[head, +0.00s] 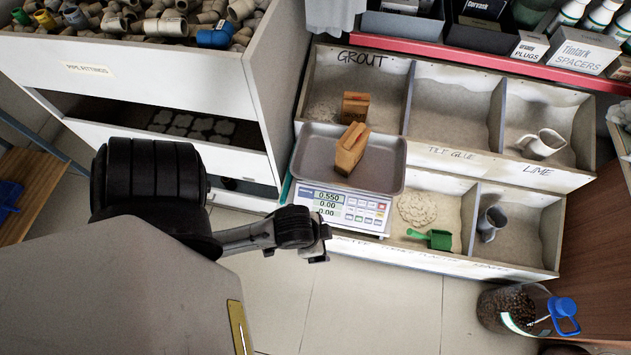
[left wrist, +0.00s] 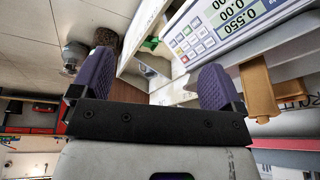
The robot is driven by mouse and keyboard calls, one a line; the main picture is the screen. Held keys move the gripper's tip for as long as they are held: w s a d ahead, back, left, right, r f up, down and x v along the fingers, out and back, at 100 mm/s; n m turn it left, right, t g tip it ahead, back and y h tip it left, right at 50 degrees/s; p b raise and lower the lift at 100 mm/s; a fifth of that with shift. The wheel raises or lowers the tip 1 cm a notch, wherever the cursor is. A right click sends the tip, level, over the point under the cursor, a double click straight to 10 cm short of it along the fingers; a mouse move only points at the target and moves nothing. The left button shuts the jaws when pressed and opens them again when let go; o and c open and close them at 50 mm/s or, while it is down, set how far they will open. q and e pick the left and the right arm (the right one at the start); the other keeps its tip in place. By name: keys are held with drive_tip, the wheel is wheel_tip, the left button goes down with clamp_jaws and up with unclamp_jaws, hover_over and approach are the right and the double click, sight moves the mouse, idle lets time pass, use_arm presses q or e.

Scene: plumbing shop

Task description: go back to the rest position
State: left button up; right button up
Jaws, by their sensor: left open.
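My left gripper (head: 320,246) is in front of the scale's lower left corner, over the tiled floor. It is empty; the left wrist view shows its two purple-padded fingers (left wrist: 152,82) spread apart with nothing between them. The scale (head: 342,208) has a grey tray on top, and its display reads 0.550. A tan block-like packet (head: 351,148) stands on the tray, apart from my gripper. The scale's display panel also shows in the left wrist view (left wrist: 205,30). My right gripper is in neither view.
A compartmented bin unit (head: 450,108) labelled grout, tile glue and lime stands behind and right of the scale. A green scoop (head: 432,238) and metal jugs lie in it. A white cabinet of pipe fittings (head: 165,85) is at left. A clear jug (head: 515,308) stands on the floor at right.

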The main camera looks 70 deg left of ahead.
use_arm(q)
drive_tip(key=shift+s+d+f, duration=0.1)
drive_tip(key=shift+s+d, duration=0.35)
idle(0.5)
